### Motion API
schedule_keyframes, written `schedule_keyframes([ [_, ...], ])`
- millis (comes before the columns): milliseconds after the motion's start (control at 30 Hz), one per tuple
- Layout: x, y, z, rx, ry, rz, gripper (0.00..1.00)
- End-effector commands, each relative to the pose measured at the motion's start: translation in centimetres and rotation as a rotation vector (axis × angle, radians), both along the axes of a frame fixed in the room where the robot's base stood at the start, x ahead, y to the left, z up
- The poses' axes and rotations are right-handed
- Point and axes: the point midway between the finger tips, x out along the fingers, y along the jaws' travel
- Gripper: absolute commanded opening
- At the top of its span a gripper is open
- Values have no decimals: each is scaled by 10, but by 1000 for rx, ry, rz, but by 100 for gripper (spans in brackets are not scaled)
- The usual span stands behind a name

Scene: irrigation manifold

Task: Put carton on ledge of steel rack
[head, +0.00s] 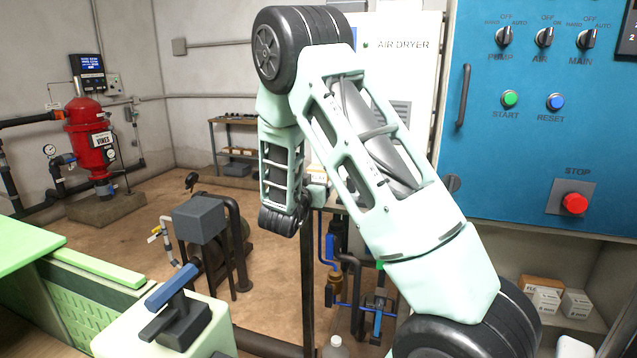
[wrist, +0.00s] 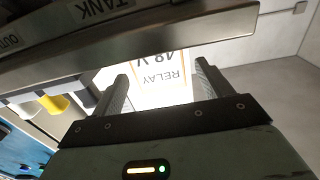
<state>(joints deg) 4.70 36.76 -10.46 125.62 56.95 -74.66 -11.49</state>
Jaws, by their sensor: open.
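In the wrist view, a white and orange carton (wrist: 160,92) shows between the fingers of my gripper (wrist: 161,71). Its print reads "RELAY 48 V" upside down. The fingers are open, one on each side of it; I cannot tell whether either touches it. A steel edge (wrist: 200,33) with "TANK" and "OUT" labels, seemingly the steel rack's ledge, crosses the view and hides part of the carton. In the head view, a small part of the carton (head: 318,172) shows between my arm links, near the top of a dark post. My arm hides most of my gripper there.
A blue control panel (head: 520,120) and the white air dryer cabinet (head: 415,75) stand close behind my arm. Other cartons (head: 541,296) sit on a low shelf at right. A pump (head: 228,250) stands at left of the post. Open floor (head: 180,190) lies farther back.

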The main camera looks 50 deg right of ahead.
Motion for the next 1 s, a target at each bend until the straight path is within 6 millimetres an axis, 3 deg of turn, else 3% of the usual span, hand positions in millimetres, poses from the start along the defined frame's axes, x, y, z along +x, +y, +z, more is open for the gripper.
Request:
schedule_keyframes([
  [200, -17, 43, -3, 2, -1, 5, 78],
  [400, -27, 65, -2, 0, 0, 2, 78],
  [1000, -29, 71, 0, 0, 0, 0, 78],
])
